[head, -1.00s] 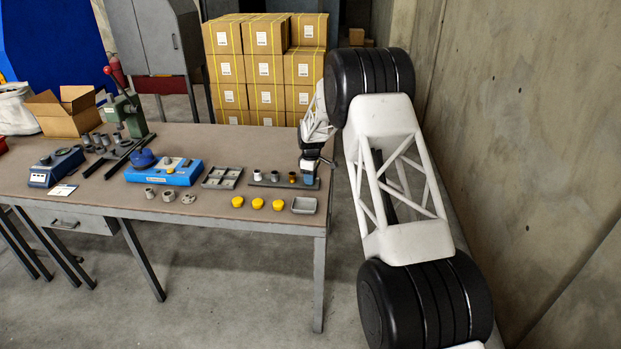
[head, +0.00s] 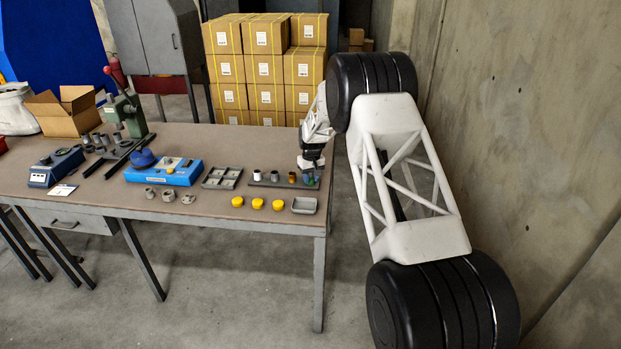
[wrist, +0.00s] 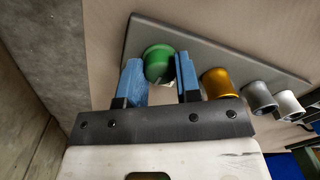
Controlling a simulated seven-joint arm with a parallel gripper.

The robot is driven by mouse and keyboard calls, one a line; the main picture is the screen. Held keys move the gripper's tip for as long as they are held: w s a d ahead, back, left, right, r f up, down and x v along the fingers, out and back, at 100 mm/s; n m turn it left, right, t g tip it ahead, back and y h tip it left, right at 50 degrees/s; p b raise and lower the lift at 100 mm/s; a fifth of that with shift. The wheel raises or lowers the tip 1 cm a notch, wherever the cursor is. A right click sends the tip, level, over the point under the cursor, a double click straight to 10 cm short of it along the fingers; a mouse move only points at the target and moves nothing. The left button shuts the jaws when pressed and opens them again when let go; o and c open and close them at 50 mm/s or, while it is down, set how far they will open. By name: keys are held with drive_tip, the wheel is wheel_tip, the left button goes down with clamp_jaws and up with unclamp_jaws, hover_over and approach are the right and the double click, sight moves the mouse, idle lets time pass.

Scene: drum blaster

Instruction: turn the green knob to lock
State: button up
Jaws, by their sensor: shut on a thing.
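The green knob (wrist: 159,63) stands at one end of a grey plate (wrist: 205,48) in the wrist view. My gripper (wrist: 159,73) has its two blue fingers on opposite sides of the green knob and is shut on it. In the head view my gripper (head: 310,177) points down at the right end of the plate (head: 265,183) near the table's right edge. The fingers and arm cover part of the knob there. I cannot tell which way the knob is turned.
An orange knob (wrist: 215,82) stands close beside the right finger, with a grey knob (wrist: 258,97) and a silver knob (wrist: 288,104) farther along. Several yellow caps and a small grey tray (head: 304,206) lie in front. A concrete wall (head: 530,130) rises at the right.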

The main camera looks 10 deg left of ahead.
sight(311, 178)
drive_tip(key=m, duration=0.3)
drive_tip(key=shift+m, duration=0.4)
drive_tip(key=m, duration=0.4)
idle(0.3)
drive_tip(key=o, duration=0.9)
drive_tip(key=shift+d+r, duration=0.1)
drive_tip(key=shift+r, duration=3.85)
